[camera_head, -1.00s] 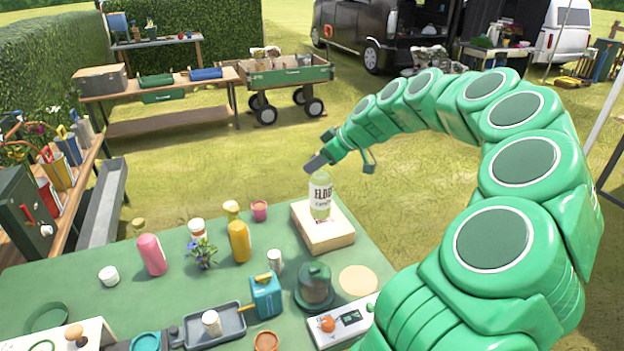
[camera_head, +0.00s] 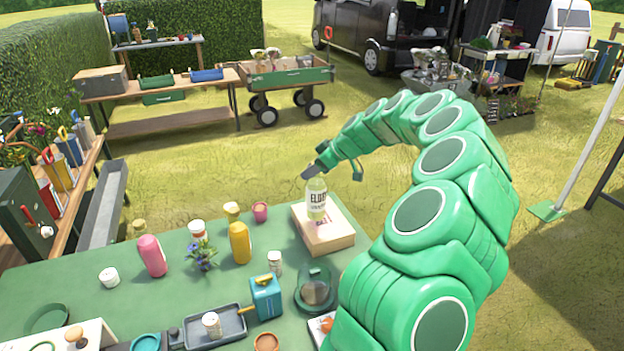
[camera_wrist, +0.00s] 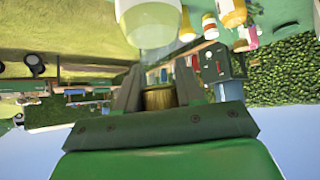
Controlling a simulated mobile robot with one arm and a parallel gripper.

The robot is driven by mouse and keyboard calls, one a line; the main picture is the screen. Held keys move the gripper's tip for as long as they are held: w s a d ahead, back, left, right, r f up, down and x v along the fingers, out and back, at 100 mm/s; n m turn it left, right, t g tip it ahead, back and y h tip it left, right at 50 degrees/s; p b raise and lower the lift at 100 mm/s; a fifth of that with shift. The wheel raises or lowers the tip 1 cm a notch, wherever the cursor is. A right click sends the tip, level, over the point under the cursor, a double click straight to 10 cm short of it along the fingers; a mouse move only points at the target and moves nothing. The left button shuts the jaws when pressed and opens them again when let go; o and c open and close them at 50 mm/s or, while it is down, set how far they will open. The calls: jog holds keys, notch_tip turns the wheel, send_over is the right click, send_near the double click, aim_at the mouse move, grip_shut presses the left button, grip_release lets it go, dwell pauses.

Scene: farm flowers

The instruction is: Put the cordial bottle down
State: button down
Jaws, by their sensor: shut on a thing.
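The cordial bottle (camera_head: 316,200) is pale yellow-green with a white label and stands upright at the wooden block (camera_head: 323,236) near the table's far right corner. I cannot tell whether its base touches the block's top. My gripper (camera_head: 310,174) is shut on the bottle's neck from above. In the wrist view the gripper's fingers (camera_wrist: 160,92) close around the gold-coloured cap and neck, and the bottle's pale body (camera_wrist: 148,22) shows beyond them.
The green table (camera_head: 120,290) holds a pink bottle (camera_head: 152,255), a yellow bottle (camera_head: 239,242), a pink pot (camera_head: 260,211), a glass dome (camera_head: 315,288) and a blue tin (camera_head: 265,296). A wagon (camera_head: 290,76) stands behind on grass.

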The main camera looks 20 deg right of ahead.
aim_at(312, 179)
jog(key=shift+w+f, duration=0.25)
jog(key=shift+f, duration=0.05)
notch_tip(312, 179, down, 3)
jog(key=shift+d+f, duration=0.1)
jog(key=c, duration=0.7)
grip_release()
